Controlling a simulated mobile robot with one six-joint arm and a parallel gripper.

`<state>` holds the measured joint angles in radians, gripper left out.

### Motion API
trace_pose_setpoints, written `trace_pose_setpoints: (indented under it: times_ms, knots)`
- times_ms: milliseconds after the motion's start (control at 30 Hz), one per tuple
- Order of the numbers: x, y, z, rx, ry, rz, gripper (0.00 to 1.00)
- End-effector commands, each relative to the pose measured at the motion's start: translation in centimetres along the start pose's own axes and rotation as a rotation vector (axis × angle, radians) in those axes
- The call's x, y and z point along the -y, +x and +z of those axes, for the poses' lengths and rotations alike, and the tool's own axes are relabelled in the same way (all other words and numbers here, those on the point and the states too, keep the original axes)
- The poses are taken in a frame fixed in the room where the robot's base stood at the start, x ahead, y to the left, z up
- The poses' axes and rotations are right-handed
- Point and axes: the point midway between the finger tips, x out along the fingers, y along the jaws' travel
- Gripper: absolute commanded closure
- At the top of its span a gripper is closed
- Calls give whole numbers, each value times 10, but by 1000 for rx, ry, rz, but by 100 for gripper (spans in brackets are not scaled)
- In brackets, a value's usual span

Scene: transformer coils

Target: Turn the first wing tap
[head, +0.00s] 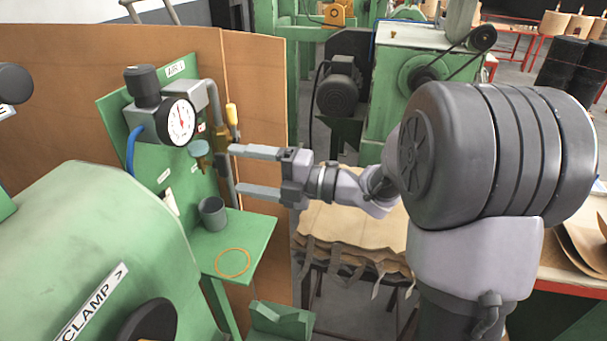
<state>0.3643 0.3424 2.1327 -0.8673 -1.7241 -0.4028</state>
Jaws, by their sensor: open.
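A green panel (113,108) labelled AIR 1 carries a pressure gauge, a grey pipe and small brass fittings. One brass fitting (221,142) on the pipe has an upright yellow handle (232,115). A smaller fitting with a flat pale blue top (198,148) sits below the gauge. I cannot tell for sure which is the wing tap. My gripper (237,170) is open, its two fingers pointing left, one above the other. The upper fingertip appears close to the brass fitting and the lower one near the pipe.
The gauge (177,122) and a black knob (142,84) are at the panel's top. A green shelf (255,247) below bears a grey cup (213,213) and an orange ring (232,263). A green machine labelled CLAMP (110,215) fills the lower left. Brown boards (255,100) stand behind.

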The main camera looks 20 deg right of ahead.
Motion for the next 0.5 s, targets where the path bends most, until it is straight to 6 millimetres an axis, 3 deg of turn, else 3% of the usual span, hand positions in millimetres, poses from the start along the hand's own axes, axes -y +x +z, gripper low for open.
trace_pose_setpoints:
  times_ms: [300,500]
  knots:
    - [-4,-82,2,5,1,-1,25]
    - [-3,-124,1,3,0,-1,25]
